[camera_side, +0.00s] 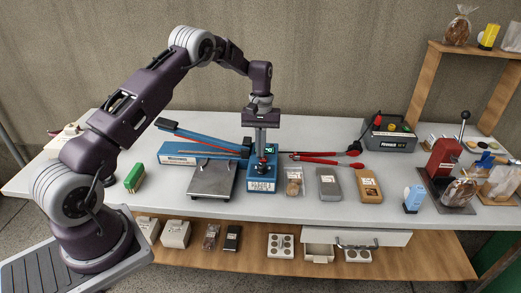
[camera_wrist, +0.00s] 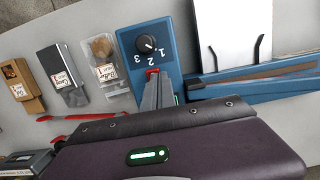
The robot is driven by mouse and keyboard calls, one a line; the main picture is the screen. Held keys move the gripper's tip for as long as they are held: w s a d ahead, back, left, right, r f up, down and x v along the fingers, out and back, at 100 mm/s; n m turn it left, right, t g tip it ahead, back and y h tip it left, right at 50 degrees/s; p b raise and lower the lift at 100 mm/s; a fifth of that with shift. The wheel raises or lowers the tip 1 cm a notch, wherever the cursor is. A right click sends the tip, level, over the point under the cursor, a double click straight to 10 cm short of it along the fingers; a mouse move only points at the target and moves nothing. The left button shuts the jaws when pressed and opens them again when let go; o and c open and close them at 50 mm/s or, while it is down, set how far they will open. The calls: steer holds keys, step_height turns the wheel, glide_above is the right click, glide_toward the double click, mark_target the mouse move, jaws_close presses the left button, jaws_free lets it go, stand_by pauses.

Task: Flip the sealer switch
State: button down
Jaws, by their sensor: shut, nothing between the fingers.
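The blue sealer (camera_side: 180,153) stands at the middle of the white table, with its long arm raised at an angle. Its blue control box (camera_side: 262,185) faces the front. In the wrist view the box (camera_wrist: 134,42) carries a black dial (camera_wrist: 146,44) marked 1, 2, 3. The small red switch (camera_wrist: 152,71) sits beside the numbers. My gripper (camera_side: 262,154) is shut and empty, pointing down just over the box. In the wrist view its fingertips (camera_wrist: 154,78) are right by the switch and partly cover it. I cannot tell whether they touch it.
A metal plate (camera_side: 212,181) lies left of the control box. Bagged goods (camera_side: 294,182), a grey pouch (camera_side: 329,184) and a brown pouch (camera_side: 369,187) lie to the right. Red-handled tools (camera_side: 320,160) lie behind them. A green block (camera_side: 134,177) is at the left.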

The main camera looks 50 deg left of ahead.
step_height(320, 180, up, 14)
steer(key=w+a, duration=0.1)
steer(key=shift+w+a, duration=0.35)
steer(key=shift+a, duration=0.05)
steer(key=shift+f, duration=0.1)
steer(key=shift+s+d, duration=0.25)
steer(key=shift+d, duration=0.55)
steer(key=f, duration=0.4)
steer(key=s+d+f, duration=0.1)
steer(key=f, duration=0.8)
steer(key=shift+s+d+f, duration=0.35)
steer(key=shift+d, duration=0.05)
